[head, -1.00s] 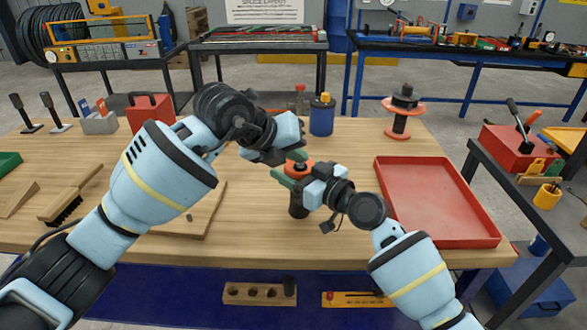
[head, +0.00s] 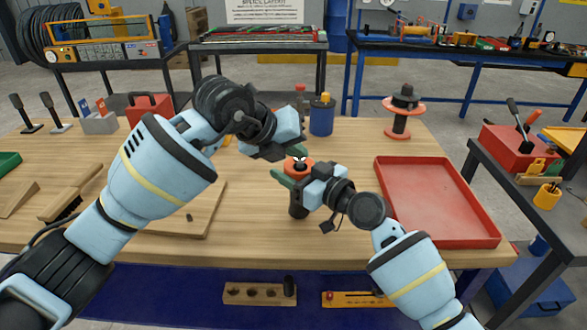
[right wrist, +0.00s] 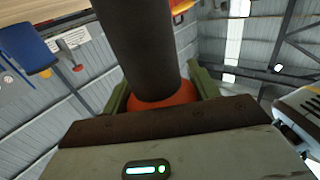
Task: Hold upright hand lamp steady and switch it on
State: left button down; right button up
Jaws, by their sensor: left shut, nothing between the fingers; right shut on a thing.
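The hand lamp (head: 297,207) has a black handle and an orange head and is upright near the middle of the workbench. My right gripper (head: 292,178) is shut on it just below the head. I cannot tell whether its base touches the bench. A small white bright patch shows on top of the head. In the right wrist view, the dark handle (right wrist: 140,45) and orange collar sit between green fingers. My left gripper (head: 294,150) is shut and empty, just above and behind the lamp head, with a small gap visible in the head view.
A red tray (head: 440,238) lies on the bench to the right. A blue canister (head: 321,117) and an orange-flanged spool (head: 400,128) stand behind. A wooden board (head: 190,222) and brush (head: 66,200) lie left. The bench front around the lamp is clear.

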pick_arm(q)
jog(key=shift+r, duration=2.85)
pick_arm(e)
jog(key=o, duration=1.3)
jog(key=shift+c, duration=0.2)
jog(key=v, duration=1.2)
pick_arm(q)
jog(key=shift+d, duration=0.1)
pick_arm(e)
jog(key=shift+d+f, duration=0.1)
